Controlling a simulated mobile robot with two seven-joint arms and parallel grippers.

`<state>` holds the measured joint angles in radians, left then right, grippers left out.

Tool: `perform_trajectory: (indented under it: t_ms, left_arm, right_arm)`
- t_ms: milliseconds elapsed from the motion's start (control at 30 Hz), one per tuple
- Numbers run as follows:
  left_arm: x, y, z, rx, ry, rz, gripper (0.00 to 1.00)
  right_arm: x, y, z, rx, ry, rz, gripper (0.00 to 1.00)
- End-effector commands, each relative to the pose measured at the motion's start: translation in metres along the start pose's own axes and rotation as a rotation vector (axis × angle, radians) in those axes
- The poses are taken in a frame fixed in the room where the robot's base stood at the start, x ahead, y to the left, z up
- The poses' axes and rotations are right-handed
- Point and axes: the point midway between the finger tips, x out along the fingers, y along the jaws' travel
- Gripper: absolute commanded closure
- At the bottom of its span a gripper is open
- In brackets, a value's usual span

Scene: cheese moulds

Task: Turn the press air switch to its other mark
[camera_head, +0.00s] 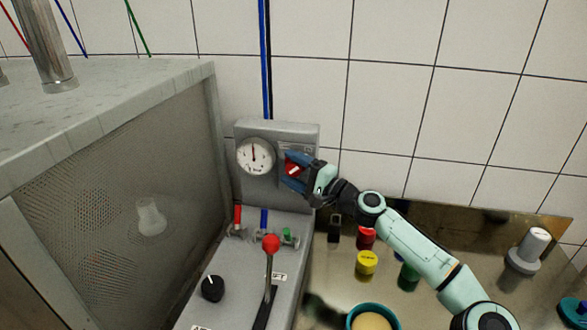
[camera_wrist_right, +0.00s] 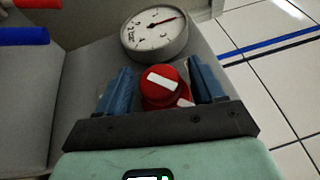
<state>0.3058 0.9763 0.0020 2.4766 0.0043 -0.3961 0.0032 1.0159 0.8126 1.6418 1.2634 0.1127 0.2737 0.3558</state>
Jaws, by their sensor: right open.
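The press air switch (camera_head: 292,170) is a red knob with a white bar, on the grey panel box (camera_head: 275,130) beside a round gauge (camera_head: 255,156). In the right wrist view the red knob (camera_wrist_right: 162,85) sits between the two blue fingers of my right gripper (camera_wrist_right: 164,92). A gap shows on each side, so the fingers are around it but do not appear to touch it. In the head view my right gripper (camera_head: 297,172) is at the knob and partly covers it. Marks around the knob are not readable. My left gripper is not in view.
Below the panel are red, blue and green small valves (camera_head: 263,218), a red-ball lever (camera_head: 271,243) and a black knob (camera_head: 212,288). A perforated metal cabinet (camera_head: 140,190) stands at left. Coloured pots, such as a yellow one (camera_head: 366,262), stand on the shiny surface at right.

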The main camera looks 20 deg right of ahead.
Motion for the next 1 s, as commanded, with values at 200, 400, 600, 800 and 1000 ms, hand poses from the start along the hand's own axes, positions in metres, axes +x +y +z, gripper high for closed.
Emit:
perform_trajectory:
  t_ms: [200,400,600,800,1000]
  left_arm:
    - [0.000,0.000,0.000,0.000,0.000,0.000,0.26]
    - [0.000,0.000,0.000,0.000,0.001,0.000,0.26]
    - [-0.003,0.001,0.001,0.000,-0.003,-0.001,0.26]
    - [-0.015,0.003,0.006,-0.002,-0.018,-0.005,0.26]
    - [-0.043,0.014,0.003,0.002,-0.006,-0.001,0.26]
  right_arm:
    - [0.000,0.000,0.000,0.000,0.000,0.000,0.42]
    - [0.000,0.000,0.000,0.000,0.000,0.000,0.83]
    - [0.000,-0.002,0.001,-0.010,0.000,0.016,0.83]
    - [0.001,-0.005,0.001,-0.045,0.003,0.089,0.83]
    - [0.001,-0.008,0.002,-0.105,0.009,0.228,0.83]
